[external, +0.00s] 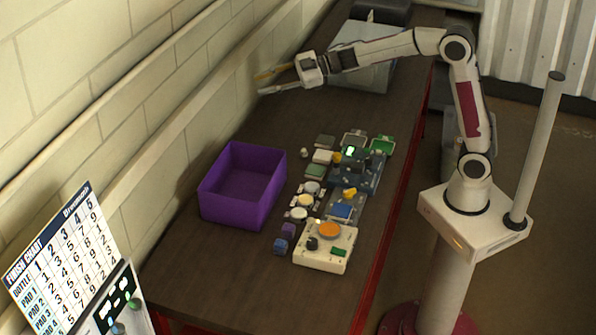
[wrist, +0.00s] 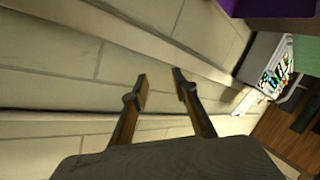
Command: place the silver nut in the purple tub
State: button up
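The purple tub (external: 228,209) stands on the dark bench beside the wall in the external view. I see its inside floor, and it looks empty. A purple patch, likely the tub (wrist: 265,9), shows at the top right of the wrist view. I cannot pick out the silver nut for sure; a small pale piece (external: 304,153) lies on the bench right of the tub, too small to name. My gripper (external: 260,83) is raised by the wall, beyond the tub and apart from it. Its two fingers (wrist: 160,77) are spread with nothing between them.
Several small parts and devices cluster right of the tub, including a cream box with an orange disc (external: 330,231) and a green tray (external: 382,146). A grey bin (external: 372,75) stands at the far end. The wall (external: 130,90) is close to my gripper. Bare bench lies between.

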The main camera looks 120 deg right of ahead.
jog(key=s+a+r+m+g+h, duration=0.1)
jog(key=s+a+m+g, duration=0.1)
jog(key=s+a, duration=0.35)
jog(key=s+a+r+m+g+h, duration=0.1)
jog(key=s+a+m, duration=0.1)
jog(key=a, duration=0.7)
jog(key=s+a+f+g+y, duration=0.3)
jog(key=s+a+f, duration=0.5)
jog(key=s+a, duration=0.4)
jog(key=s+a+f+g+y, duration=0.3)
jog(key=s+a+f, duration=0.5)
jog(key=s+a, duration=0.5)
jog(key=shift+f+n, duration=0.2)
jog(key=shift+n, duration=0.1)
jog(key=o, duration=0.4)
jog(key=shift+c, duration=0.2)
jog(key=shift+w, duration=0.1)
